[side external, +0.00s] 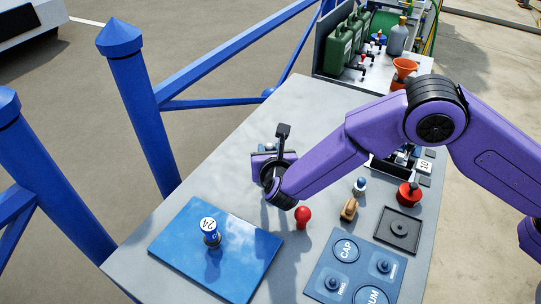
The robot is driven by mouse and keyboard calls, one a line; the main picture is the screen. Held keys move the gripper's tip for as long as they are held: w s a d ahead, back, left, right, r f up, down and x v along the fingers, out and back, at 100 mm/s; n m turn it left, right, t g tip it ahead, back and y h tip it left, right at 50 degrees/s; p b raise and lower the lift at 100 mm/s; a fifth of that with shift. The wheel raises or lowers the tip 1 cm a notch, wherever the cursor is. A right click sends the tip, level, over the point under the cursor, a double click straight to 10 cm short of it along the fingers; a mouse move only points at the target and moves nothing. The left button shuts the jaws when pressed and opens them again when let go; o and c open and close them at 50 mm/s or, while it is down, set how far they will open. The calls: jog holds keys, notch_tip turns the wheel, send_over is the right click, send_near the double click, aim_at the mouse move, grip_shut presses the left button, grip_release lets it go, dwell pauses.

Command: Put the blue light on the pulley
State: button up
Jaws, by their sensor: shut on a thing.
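My gripper (272,150) is over the grey table, left of the table's middle. It is shut on a small, mostly hidden thing; only a bit of pale blue shows by the fingers, so I cannot tell what it is. A small blue-and-white piece (360,185) stands on the table right of my gripper, beside a wooden-looking piece (349,209). I cannot tell for sure which thing is the blue light or the pulley.
A red ball-topped piece (303,215) stands near my wrist. A black square tray (383,235), a red-and-black knob (408,194) and a blue panel marked CAP (325,262) lie right. Green jugs (338,48) and an orange funnel (404,68) stand behind. Blue railing (142,110) borders the left.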

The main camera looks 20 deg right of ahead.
jog(key=shift+f, duration=0.75)
jog(key=shift+f, duration=0.15)
jog(key=o, duration=1)
jog(key=shift+o, duration=0.2)
jog(key=v, duration=1.2)
